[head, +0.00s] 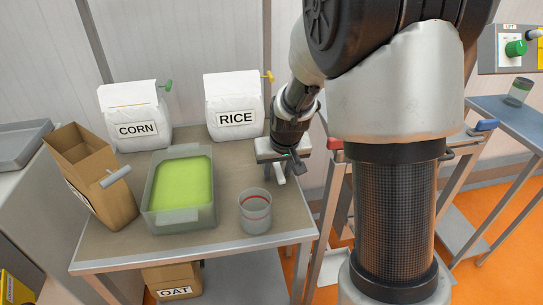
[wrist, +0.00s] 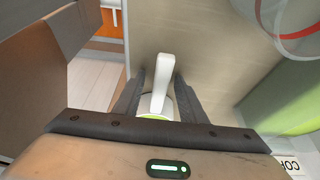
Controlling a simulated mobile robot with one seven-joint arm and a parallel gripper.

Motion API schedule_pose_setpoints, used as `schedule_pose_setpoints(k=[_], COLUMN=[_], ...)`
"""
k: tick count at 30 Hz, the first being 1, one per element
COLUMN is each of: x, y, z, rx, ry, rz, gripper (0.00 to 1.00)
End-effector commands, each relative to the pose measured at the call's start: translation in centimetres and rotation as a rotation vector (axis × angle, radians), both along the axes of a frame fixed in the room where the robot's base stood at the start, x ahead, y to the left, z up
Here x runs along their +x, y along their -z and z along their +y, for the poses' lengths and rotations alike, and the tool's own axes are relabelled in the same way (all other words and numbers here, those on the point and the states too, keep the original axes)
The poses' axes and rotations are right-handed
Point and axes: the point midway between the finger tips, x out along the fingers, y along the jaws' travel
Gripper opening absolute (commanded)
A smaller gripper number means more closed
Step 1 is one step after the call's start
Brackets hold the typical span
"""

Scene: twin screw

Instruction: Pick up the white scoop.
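The white scoop (wrist: 163,85) shows in the wrist view as a pale handle between my two dark fingers, with a wider part partly hidden behind my gripper body. My gripper (wrist: 160,80) looks open, with a narrow gap between the handle and each finger. In the head view my gripper (head: 281,168) is low over the right edge of the table, right of the RICE bag. A small white piece of the scoop (head: 280,179) shows below it; the rest is hidden.
The table (head: 120,240) holds a CORN bag (head: 136,125), RICE bag (head: 235,115), open brown box (head: 95,180), bin of green contents (head: 180,190) and clear cup with a red ring (head: 255,212). The cup stands just in front of my gripper. An OAT box (head: 172,280) is below.

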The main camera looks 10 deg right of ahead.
Motion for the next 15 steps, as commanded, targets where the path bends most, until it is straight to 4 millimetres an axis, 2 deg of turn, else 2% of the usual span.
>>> schedule_pose_setpoints(k=[5, 11, 12, 15], x=[-0.02, -0.02, -0.03, 0.0], y=[0.31, 0.23, 0.23, 0.18], z=[-0.01, -0.01, -0.01, -0.01], rx=[0.0, 0.0, 0.0, 0.0], ry=[0.0, 0.0, 0.0, 0.0], rz=[0.0, 0.001, 0.001, 0.0], gripper=[0.38, 0.04, 0.0, 0.0])
